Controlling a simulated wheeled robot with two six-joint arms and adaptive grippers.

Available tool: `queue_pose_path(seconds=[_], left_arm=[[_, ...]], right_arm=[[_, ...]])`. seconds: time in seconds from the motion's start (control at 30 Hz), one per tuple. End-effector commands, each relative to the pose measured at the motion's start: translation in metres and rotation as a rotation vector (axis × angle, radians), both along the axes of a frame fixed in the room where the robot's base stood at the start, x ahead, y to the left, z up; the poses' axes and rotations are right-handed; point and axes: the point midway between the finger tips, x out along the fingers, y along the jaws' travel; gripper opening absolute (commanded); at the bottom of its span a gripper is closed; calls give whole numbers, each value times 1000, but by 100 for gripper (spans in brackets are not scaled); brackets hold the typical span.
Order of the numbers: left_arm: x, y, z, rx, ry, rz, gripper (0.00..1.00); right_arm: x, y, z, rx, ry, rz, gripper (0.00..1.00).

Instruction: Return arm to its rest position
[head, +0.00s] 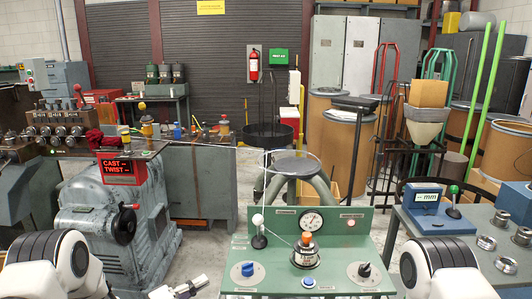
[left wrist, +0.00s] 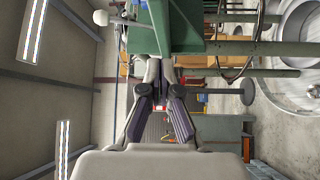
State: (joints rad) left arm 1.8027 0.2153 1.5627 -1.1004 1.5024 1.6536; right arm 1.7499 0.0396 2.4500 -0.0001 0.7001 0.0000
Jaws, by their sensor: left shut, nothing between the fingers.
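My left gripper (head: 194,286) shows at the bottom edge of the head view, low and left of the green control panel (head: 300,250). Only its front part is in the picture, and it appears apart from the panel. In the left wrist view its fingers (left wrist: 160,68) come together at the tips with nothing between them, so it is shut and empty. A green machine surface (left wrist: 190,25) shows beyond the fingertips there. My white arm links show at the lower left and lower right of the head view. My right gripper is out of both views.
The panel carries a blue knob (head: 248,269), a black-knobbed dial (head: 364,270), a gauge (head: 313,221), an orange-topped button (head: 306,240) and a white-ball lever (head: 258,221). A grey motor housing (head: 110,220) stands left. A bench with metal rings (head: 487,243) stands right. Floor shows between them.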

Motion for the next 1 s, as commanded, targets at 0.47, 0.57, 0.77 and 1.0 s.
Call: queue_pose_path(seconds=[0.47, 0.57, 0.77, 1.0], left_arm=[[-299, 41, -202, 1119, 673, 62, 0], [-371, 65, -199, 1345, 768, -130, 0], [-402, 77, -198, 1518, 685, -408, 0], [-400, 76, -198, 1523, 669, -417, 0]], right_arm=[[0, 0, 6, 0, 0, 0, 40], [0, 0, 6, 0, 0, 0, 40], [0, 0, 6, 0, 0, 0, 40], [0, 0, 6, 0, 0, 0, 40]])
